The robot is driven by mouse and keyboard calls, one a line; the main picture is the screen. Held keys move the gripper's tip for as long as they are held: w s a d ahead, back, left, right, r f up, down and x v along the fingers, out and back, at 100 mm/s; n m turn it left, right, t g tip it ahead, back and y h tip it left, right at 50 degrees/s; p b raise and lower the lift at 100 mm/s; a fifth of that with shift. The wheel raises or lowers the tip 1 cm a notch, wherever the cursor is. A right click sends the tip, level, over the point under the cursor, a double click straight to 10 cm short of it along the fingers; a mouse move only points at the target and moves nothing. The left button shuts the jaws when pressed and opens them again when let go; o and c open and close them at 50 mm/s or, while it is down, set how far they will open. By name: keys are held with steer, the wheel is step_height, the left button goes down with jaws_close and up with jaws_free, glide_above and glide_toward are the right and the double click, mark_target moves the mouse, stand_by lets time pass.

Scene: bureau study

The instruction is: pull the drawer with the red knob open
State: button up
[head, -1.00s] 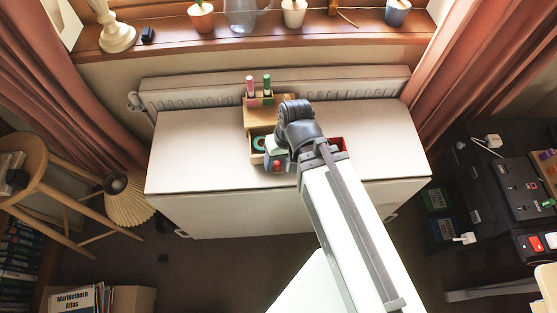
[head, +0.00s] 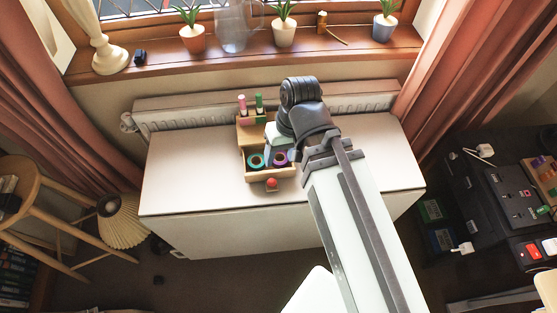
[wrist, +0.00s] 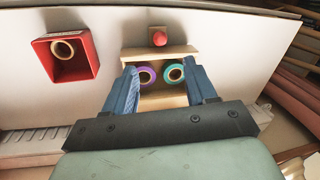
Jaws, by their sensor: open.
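The wooden drawer (head: 270,175) stands pulled out of the small wooden organiser (head: 247,134) on the white surface. Its red knob (head: 271,183) is on the front; it also shows in the wrist view (wrist: 159,38). A green tape roll (head: 255,161) and a purple tape roll (head: 280,159) lie in the drawer. My gripper (wrist: 161,66) is open, its blue fingers apart on either side of the drawer in the wrist view. Nothing is between the fingertips on the knob, which is clear of them. In the head view my gripper's fingers are hidden.
A red box (wrist: 67,57) with a tan ring in it stands beside the drawer; my arm hides it in the head view. Pink and green markers (head: 259,101) stand at the organiser's back. A radiator (head: 200,115) runs behind. The white surface (head: 185,180) is clear at left.

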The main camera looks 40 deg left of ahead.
steer(key=shift+w+d+r, duration=0.1)
steer(key=shift+w+r, duration=0.05)
steer(key=shift+r, duration=0.75)
